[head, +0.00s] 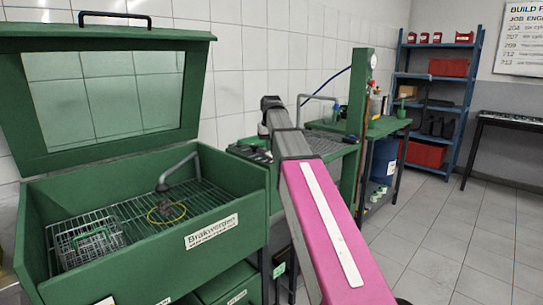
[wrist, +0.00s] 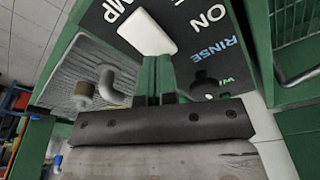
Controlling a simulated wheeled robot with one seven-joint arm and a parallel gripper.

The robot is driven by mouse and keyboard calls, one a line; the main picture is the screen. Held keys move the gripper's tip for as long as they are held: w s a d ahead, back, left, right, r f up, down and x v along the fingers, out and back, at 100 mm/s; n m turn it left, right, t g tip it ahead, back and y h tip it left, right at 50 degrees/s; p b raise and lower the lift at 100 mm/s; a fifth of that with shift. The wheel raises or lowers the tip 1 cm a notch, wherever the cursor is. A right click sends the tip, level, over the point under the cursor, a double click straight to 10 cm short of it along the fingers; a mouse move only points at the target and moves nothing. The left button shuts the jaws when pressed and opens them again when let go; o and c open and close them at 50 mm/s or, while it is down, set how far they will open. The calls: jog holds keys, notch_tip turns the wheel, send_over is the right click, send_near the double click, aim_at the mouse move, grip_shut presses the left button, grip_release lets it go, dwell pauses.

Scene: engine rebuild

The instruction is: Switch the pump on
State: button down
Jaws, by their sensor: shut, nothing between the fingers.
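In the wrist view a dark control panel (wrist: 190,15) carries white lettering, with "ON", part of a word ending in "MP", and "RINSE" in blue. A white block-shaped switch (wrist: 147,32) stands out from the panel beside the "MP" and "ON" lettering. My gripper (wrist: 153,88) is shut and empty, with its fingers pointing toward the panel just below the white switch. I cannot tell whether the fingertips touch it. In the head view my pink arm reaches toward the right of the green parts washer (head: 160,255); the fingers and panel face cannot be made out there.
A black knob (wrist: 205,85) sits right of my fingers under "RINSE". A grey bent pipe (wrist: 115,82) is on the left. The washer's lid (head: 25,105) is open; a wire basket (head: 88,243) sits inside. Blue shelving (head: 470,95) stands behind clear floor at right.

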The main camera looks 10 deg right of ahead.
jog(key=shift+r, duration=2.8)
